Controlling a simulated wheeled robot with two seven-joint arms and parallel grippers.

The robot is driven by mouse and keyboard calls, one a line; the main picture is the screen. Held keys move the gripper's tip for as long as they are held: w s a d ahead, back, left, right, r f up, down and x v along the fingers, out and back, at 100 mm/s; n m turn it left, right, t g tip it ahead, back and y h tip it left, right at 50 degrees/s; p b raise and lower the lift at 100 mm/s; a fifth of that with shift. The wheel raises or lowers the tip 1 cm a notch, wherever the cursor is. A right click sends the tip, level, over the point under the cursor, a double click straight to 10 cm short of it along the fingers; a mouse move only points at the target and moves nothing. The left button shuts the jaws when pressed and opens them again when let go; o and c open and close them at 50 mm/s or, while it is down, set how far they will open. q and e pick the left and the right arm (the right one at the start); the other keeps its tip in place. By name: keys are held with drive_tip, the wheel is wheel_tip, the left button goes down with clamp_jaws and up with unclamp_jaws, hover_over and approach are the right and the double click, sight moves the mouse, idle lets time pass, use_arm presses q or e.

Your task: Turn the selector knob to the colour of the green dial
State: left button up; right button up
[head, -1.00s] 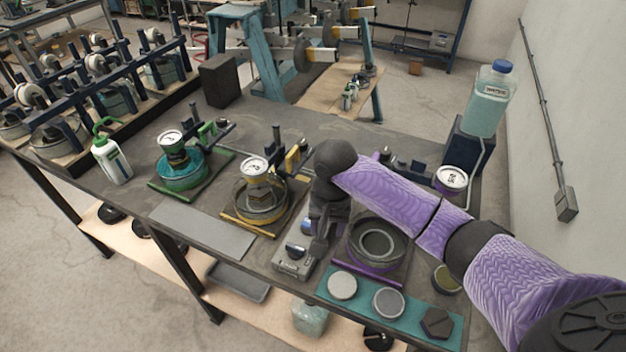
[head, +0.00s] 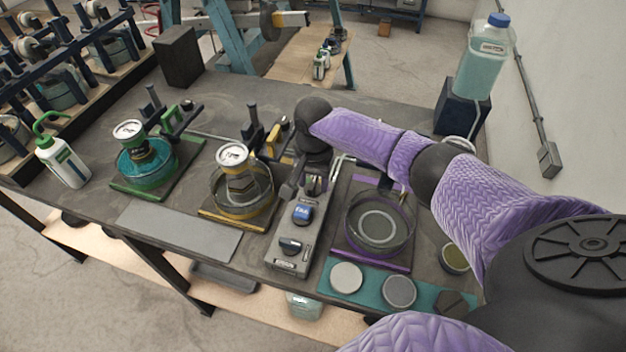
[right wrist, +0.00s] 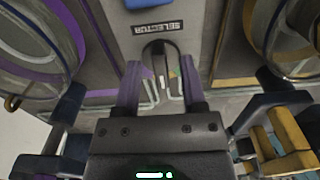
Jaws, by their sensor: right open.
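A grey control box (head: 285,262) lies on the bench with a black knob (head: 290,246) at its near end and a blue button (head: 303,214) in its middle. My right gripper (head: 314,184) is at the box's far end. In the right wrist view, the dark selector knob (right wrist: 158,48) shows by the SELECTOR label (right wrist: 156,28). My open right fingers (right wrist: 160,84) point towards it, one on each side; I cannot tell whether they touch it. The green-framed station (head: 122,186) at left carries a round white-faced dial (head: 128,130). My left gripper is not in view.
A yellow-framed station (head: 215,217) stands left of the box and a purple-framed one (head: 385,262) right of it, both close. A teal mat (head: 330,275) with discs lies at the front. A bare grey plate (head: 180,232) lies at front left.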

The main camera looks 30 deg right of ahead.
clamp_jaws()
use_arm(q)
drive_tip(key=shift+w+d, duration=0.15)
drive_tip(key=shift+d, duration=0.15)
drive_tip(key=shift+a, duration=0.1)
